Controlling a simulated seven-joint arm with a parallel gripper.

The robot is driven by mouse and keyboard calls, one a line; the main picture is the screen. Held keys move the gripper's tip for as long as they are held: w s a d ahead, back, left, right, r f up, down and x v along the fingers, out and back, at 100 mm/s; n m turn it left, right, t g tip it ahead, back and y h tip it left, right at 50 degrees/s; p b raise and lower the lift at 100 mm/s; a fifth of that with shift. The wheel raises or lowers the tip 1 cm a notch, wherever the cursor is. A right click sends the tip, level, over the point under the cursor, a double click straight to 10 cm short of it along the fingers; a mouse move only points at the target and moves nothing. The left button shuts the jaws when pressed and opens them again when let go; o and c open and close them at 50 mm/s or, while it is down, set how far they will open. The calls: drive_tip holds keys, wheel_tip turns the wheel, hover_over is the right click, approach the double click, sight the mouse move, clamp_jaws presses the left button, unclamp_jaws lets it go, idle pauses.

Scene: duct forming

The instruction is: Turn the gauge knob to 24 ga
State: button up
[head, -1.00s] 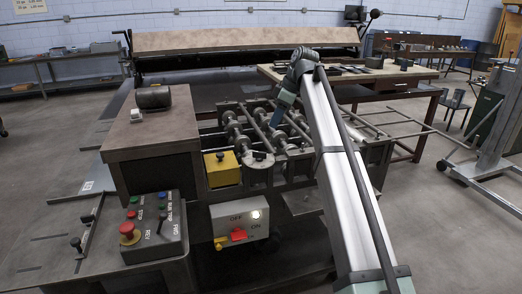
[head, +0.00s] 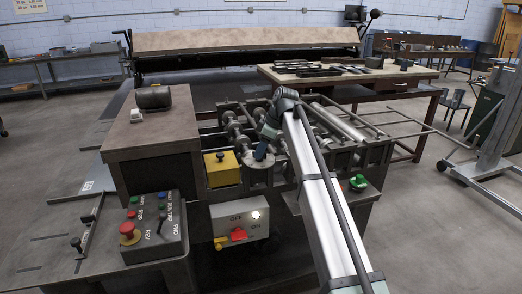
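A pale round dial plate (head: 258,174) sits at the front of the roller machine, just right of a yellow box; it looks like the gauge dial. Its knob is hidden behind my gripper, and the markings are too small to read. My gripper (head: 261,154) points down over the upper part of this plate, its dark teal end close to it. I cannot tell whether it touches the knob or how far its fingers are apart.
The yellow box (head: 222,168) stands close left of the dial. Below are a red OFF/ON switch (head: 239,234) and a button panel (head: 153,228). Bare rollers (head: 335,123) lie behind and right. A green part (head: 358,182) sits right of my arm.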

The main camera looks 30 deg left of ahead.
drive_tip(key=shift+a+f, duration=0.1)
drive_tip(key=shift+f, duration=0.15)
drive_tip(key=shift+c, duration=0.2)
clamp_jaws()
